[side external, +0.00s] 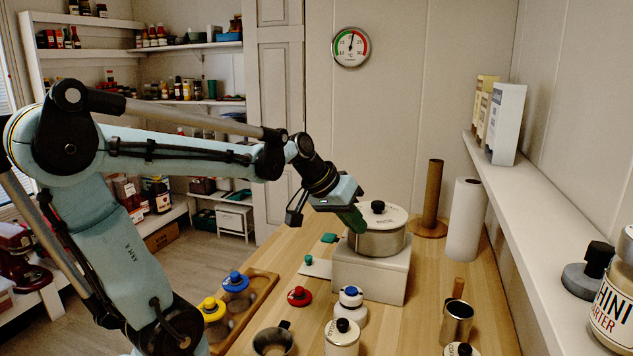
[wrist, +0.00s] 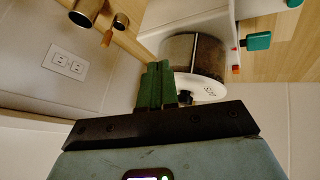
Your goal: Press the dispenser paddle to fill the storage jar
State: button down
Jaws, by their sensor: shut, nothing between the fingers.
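A dispenser stands on the wooden counter: a steel drum (side external: 377,243) with a white lid and black knob on a white block (side external: 370,276). The drum also shows in the wrist view (wrist: 194,54). A teal paddle (side external: 329,238) sticks out at the block's left; it also shows in the wrist view (wrist: 258,41). A smaller teal piece (side external: 309,259) sits lower, by a white plate (side external: 316,268). My gripper (side external: 355,221) is shut and empty, its green fingers at the lid's left edge, above and apart from the paddle; whether they touch the lid is unclear. I cannot tell which jar is the storage jar.
A wooden tray (side external: 262,288) holds jars with yellow and blue lids. A red-lidded jar (side external: 299,296), a blue-lidded jar (side external: 351,305) and a white canister (side external: 342,338) stand in front. A paper roll (side external: 465,220) stands behind right. A shelf (side external: 515,210) runs along the right wall.

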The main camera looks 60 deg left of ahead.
aim_at(325, 237)
jog(key=w+a+r+n+t, duration=0.1)
jog(key=a+r+n, duration=0.1)
jog(key=a, duration=1.2)
jog(key=shift+a+n+t, duration=0.4)
jog(key=shift+n, duration=0.3)
jog(key=shift+w, duration=0.1)
jog(key=shift+f, duration=4.35)
jog(key=shift+f, duration=0.1)
jog(key=shift+f, duration=0.35)
jog(key=shift+f, duration=0.65)
jog(key=shift+r, duration=1.1)
